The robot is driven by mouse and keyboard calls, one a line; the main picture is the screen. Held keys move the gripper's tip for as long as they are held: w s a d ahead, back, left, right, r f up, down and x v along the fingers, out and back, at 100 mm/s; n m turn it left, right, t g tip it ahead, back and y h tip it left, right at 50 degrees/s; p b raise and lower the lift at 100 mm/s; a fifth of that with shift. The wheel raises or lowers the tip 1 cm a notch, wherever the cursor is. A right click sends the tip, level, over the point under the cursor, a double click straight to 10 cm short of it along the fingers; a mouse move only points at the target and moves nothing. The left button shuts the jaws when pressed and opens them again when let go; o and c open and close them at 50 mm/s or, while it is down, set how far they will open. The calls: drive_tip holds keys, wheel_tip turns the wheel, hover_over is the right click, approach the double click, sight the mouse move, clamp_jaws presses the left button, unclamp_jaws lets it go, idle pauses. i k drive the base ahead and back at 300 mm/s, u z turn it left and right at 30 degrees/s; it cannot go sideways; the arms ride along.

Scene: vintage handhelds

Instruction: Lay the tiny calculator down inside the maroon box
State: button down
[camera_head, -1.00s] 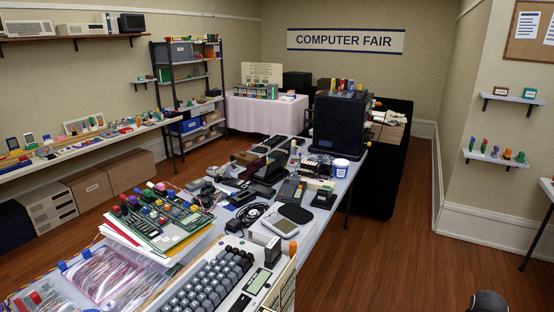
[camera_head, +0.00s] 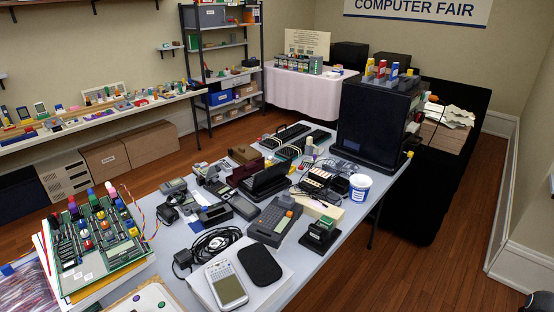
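The maroon box (camera_head: 246,172) stands among the handhelds in the middle of the long table; its inside is too small to make out. Several small calculator-like handhelds lie around it, and I cannot tell which is the tiny calculator. One small grey handheld (camera_head: 173,186) lies left of the box, and a dark one (camera_head: 243,207) lies in front of it. A larger dark keyed calculator (camera_head: 272,222) lies nearer. My gripper's fingers do not show; only a dark rounded piece, perhaps of my arm, shows at the bottom right corner.
A silver handheld (camera_head: 227,285) and a black pouch (camera_head: 260,265) lie on a pale box at the near edge. A coiled black cable (camera_head: 209,245), a white-blue tub (camera_head: 360,187) and a tall black case (camera_head: 377,122) share the table (camera_head: 166,245). Floor (camera_head: 440,240) is clear at right.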

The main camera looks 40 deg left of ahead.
sight(227, 167)
drive_tip(key=i, duration=0.65)
drive_tip(key=u, duration=4.65)
drive_tip(key=i, duration=0.1)
drive_tip(key=z, duration=2.55)
drive_tip(key=k, duration=0.95)
drive_tip(key=z, duration=0.15)
drive_tip(key=i, duration=0.95)
drive_tip(key=u, duration=0.05)
